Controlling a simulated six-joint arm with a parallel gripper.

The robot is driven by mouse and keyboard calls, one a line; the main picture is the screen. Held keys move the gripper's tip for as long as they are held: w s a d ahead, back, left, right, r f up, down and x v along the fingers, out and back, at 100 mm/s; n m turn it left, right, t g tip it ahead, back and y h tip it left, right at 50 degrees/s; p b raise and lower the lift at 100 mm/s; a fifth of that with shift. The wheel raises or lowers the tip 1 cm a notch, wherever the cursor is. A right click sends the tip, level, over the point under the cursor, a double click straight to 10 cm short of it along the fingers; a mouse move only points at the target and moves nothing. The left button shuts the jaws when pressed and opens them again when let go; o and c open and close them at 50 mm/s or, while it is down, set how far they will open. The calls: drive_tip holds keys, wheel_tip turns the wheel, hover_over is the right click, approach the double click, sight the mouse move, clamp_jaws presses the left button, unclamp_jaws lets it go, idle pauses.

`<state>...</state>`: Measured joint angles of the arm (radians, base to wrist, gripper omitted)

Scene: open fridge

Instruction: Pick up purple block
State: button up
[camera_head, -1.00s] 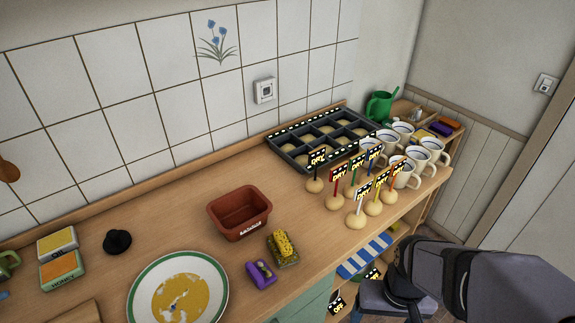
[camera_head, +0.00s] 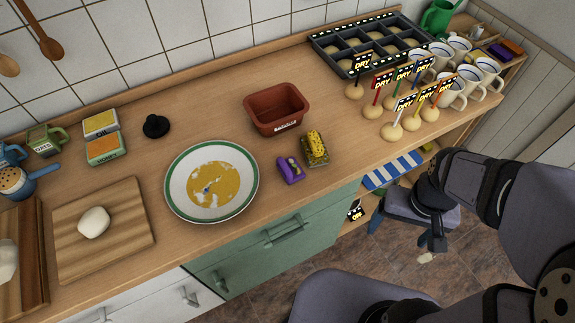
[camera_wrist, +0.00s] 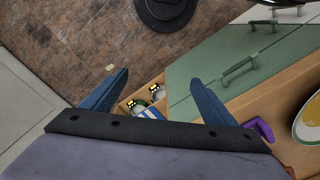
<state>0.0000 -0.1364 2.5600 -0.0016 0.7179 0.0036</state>
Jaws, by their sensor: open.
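A purple block (camera_head: 290,170) with a yellowish mark lies on the wooden counter near its front edge. It stands between the green-rimmed plate and a yellow sponge-like block. A purple shape at the right of the wrist view (camera_wrist: 260,128) looks like the same block, partly behind my right finger. My gripper (camera_head: 412,232) is in front of the counter, below its top and right of the purple block. Its blue fingers are spread and empty in the wrist view (camera_wrist: 160,78).
The green-rimmed plate (camera_head: 180,194) is left of the block, the yellow sponge-like block (camera_head: 314,148) right, and a brown tub (camera_head: 277,92) behind. Signed dough balls (camera_head: 392,131) and mugs (camera_head: 485,72) crowd the right end. A striped cloth (camera_head: 392,170) is below the counter edge.

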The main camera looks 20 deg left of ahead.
drive_tip(key=n+p, duration=0.4)
drive_tip(key=n, duration=1)
approach(286, 165)
drive_tip(key=s+f, duration=0.1)
drive_tip(key=f, duration=0.1)
drive_tip(key=s+d+f, duration=0.1)
drive_tip(key=f, duration=0.2)
drive_tip(key=s+d+f, duration=0.1)
drive_tip(key=f, duration=0.1)
drive_tip(key=shift+d+f, duration=0.25)
drive_tip(key=shift+f, duration=0.05)
drive_tip(key=w+a+r+n, duration=0.1)
drive_tip(key=n, duration=0.1)
drive_tip(key=w+a+r+n, duration=0.1)
drive_tip(key=n, duration=0.1)
drive_tip(key=w+a+r+n, duration=0.1)
drive_tip(key=r+n, duration=0.1)
drive_tip(key=shift+w, duration=0.4)
drive_tip(key=shift+r+n, duration=0.1)
drive_tip(key=shift+n, duration=0.9)
drive_tip(key=n, duration=0.5)
drive_tip(key=shift+s+d, duration=0.25)
drive_tip(key=shift+s, duration=0.1)
drive_tip(key=shift+f, duration=0.2)
